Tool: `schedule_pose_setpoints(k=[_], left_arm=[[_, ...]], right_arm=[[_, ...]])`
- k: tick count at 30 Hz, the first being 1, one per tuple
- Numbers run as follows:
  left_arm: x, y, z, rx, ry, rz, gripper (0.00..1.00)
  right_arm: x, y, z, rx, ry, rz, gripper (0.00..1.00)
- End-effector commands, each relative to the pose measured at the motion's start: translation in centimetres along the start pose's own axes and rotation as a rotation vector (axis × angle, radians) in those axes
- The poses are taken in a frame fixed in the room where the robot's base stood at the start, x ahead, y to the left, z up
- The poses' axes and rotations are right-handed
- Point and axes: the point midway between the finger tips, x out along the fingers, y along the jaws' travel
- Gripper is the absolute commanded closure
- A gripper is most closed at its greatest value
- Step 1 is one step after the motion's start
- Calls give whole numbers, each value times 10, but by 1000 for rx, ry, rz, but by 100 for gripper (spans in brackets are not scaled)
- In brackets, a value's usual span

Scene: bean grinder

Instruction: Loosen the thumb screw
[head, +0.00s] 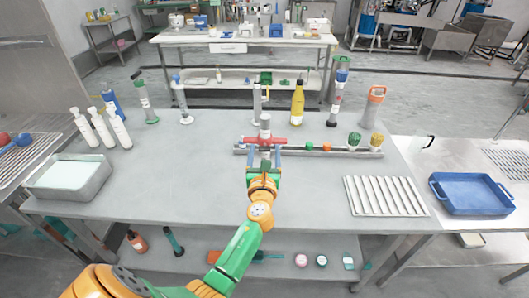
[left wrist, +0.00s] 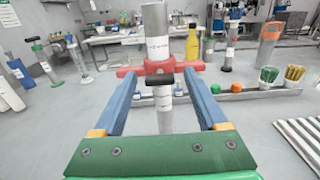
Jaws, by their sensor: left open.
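The bean grinder is an upright metal cylinder (head: 265,121) with a red collar (head: 280,141), standing at the middle of the grey table. In the left wrist view the cylinder (left wrist: 157,35) and red collar (left wrist: 187,67) are close ahead. A dark thumb screw (left wrist: 160,80) with a crossbar head sticks out from the collar's front. My left gripper (head: 265,151) is open, its two blue fingers pointing at the collar. In the left wrist view the fingers (left wrist: 159,78) lie left and right of the thumb screw, with visible gaps to it. My right gripper is in neither view.
A yellow bottle (head: 297,102) stands behind. White bottles (head: 103,128) and a grey tray (head: 104,181) are left. A ribbed white rack (head: 385,196) and a blue tray (head: 470,210) are right.

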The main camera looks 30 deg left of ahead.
Motion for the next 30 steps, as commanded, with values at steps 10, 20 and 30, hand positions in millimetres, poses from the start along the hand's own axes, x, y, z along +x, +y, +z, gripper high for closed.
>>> schedule_pose_setpoints(k=[10,20,30], left_arm=[[0,0,0,-1,0,0,82],[-1,0,-1,-22,1,0,100],[-1,1,-2,-222,0,0,100]], right_arm=[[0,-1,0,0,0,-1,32],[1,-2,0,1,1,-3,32],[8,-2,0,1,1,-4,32]])
